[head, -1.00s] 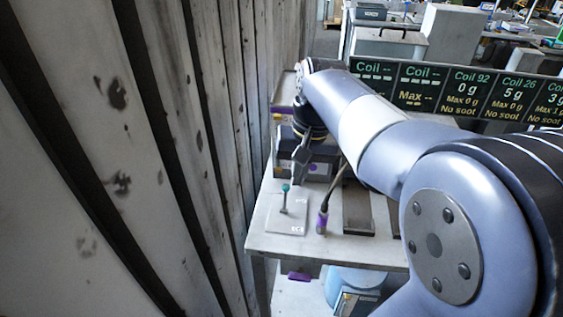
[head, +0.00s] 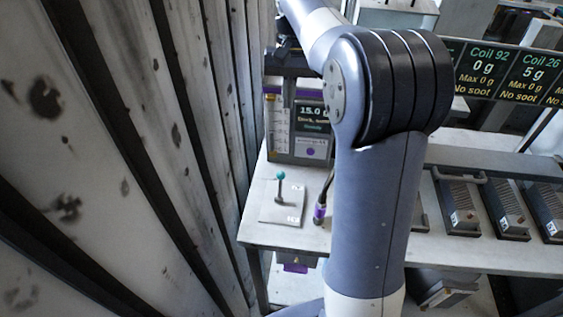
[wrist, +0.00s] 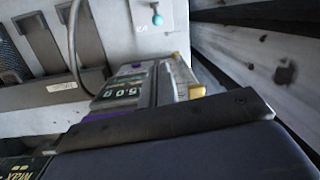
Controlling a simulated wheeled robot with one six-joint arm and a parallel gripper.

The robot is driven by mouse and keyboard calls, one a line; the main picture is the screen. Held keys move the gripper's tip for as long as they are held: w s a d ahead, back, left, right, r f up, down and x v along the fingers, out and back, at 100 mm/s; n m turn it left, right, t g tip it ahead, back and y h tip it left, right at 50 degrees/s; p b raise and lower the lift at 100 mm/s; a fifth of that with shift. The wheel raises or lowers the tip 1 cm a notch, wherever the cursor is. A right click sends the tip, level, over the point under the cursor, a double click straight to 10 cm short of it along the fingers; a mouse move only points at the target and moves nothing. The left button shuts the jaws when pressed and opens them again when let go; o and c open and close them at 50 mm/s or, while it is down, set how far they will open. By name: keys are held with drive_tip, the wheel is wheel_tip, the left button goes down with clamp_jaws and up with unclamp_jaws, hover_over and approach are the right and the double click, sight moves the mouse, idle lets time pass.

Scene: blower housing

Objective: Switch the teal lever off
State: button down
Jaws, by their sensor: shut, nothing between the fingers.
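The teal lever (head: 281,187) has a round teal knob on a dark stem. It stands nearly upright from a pale square plate (head: 293,212) near the left end of the bench. In the wrist view its teal knob (wrist: 157,19) shows at the top edge, with the pale plate around it. My gripper (head: 284,47) shows small and dark at the top of the head view, beyond the lever and above the display box. It is shut and empty, well apart from the lever. My fingers do not show clearly in the wrist view.
A display box (head: 299,122) stands behind the lever. A dark cable with a purple-banded end (head: 319,213) lies right of the plate. A ribbed wall (head: 185,140) runs close on the left. Several dark units (head: 507,207) sit on the bench to the right.

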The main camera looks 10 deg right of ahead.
sight(279, 176)
drive_tip(key=shift+f, duration=0.1)
drive_tip(key=f, duration=0.6)
drive_tip(key=s+a+f, duration=0.1)
drive_tip(key=f, duration=0.6)
drive_tip(key=s+a+f, duration=0.1)
drive_tip(key=f, duration=0.5)
drive_tip(key=shift+f, duration=0.35)
drive_tip(key=shift+s+a+r+t+b, duration=0.1)
drive_tip(key=shift+s+r+t+b, duration=0.1)
drive_tip(key=shift+t+b, duration=0.15)
